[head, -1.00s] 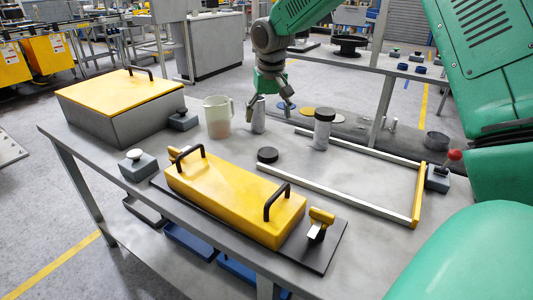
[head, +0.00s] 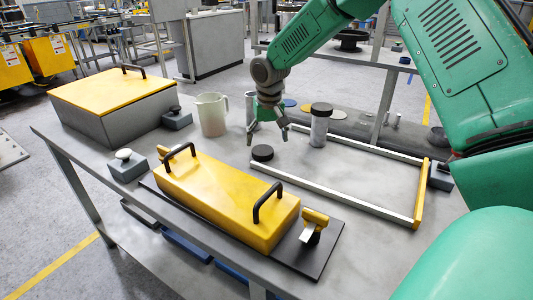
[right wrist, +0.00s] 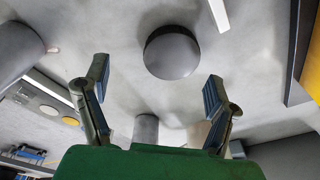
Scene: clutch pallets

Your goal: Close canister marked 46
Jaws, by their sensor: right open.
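A loose dark round lid (head: 262,153) lies flat on the table; it also shows in the right wrist view (right wrist: 171,52). A grey canister (head: 250,108) stands behind my right gripper, partly hidden by it. Another grey canister (head: 319,132) with a black lid on top stands to the right. No number is readable on either canister. My right gripper (head: 268,132) is open and empty, above and just behind the loose lid, not touching it. In the right wrist view its spread fingers (right wrist: 155,82) point toward the lid. My left gripper is not in view.
A translucent jug (head: 212,115) stands left of the gripper. A yellow case (head: 225,200) with black handles lies in front of the lid. A metal rail frame (head: 345,195) lies to the right, with bare table inside it. A grey box with a yellow top (head: 110,100) stands far left.

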